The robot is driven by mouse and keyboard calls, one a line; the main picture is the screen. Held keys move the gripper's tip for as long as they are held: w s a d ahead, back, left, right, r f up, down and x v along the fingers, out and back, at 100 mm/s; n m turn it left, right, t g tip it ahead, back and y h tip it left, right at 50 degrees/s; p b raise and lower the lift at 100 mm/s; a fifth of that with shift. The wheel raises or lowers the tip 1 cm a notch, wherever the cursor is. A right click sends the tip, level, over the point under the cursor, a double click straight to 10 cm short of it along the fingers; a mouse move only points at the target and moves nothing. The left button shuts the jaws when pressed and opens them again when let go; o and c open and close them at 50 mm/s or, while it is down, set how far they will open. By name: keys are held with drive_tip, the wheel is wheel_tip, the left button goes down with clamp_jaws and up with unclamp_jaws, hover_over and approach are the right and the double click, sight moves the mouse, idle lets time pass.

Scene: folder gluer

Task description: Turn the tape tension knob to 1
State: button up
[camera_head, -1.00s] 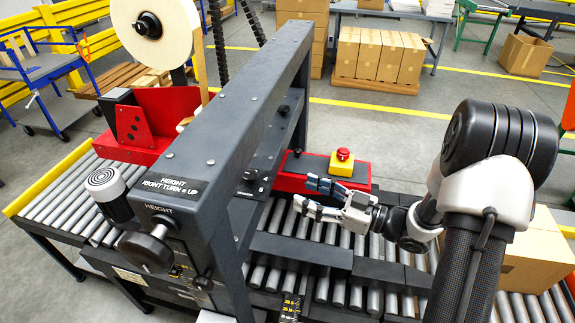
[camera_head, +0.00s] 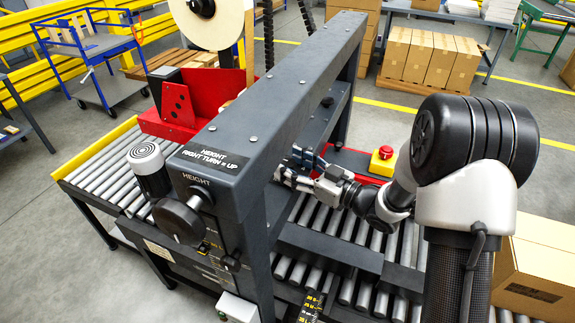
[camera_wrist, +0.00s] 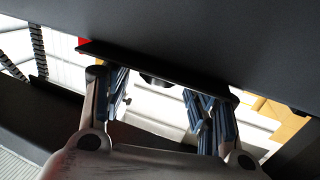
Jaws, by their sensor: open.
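A dark machine frame with a side panel stands over the roller conveyor. One small black knob (camera_head: 327,101) shows on its inner panel in the head view. I cannot read its label or setting. My gripper (camera_head: 298,163) is beside the near part of that panel, partly behind the top beam. It is open. In the wrist view, my gripper's fingers (camera_wrist: 155,92) are spread below a dark plate, with a dark round part (camera_wrist: 155,80) between them, apparently a knob. I cannot tell whether the fingers touch it. The tape tension knob's marks are not readable in either view.
The large height knob (camera_head: 183,218) is on the near end of the frame. The top beam (camera_head: 270,95) runs close to my gripper. A cardboard box (camera_head: 535,265) sits at right.

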drive_tip(key=shift+x, duration=0.85)
drive_tip(key=c, duration=1)
drive_tip(key=shift+w, duration=0.1)
drive_tip(key=shift+c, duration=0.2)
drive_tip(key=n+g+y, duration=0.1)
drive_tip(key=g, duration=0.1)
drive_tip(key=n+g+y+p, duration=0.1)
drive_tip(key=n+g, duration=0.1)
drive_tip(key=shift+g, duration=0.4)
drive_tip(key=shift+n+g+y+p, duration=0.5)
drive_tip(key=shift+n+g, duration=1.6)
drive_tip(key=shift+g, duration=0.8)
drive_tip(key=o, duration=1)
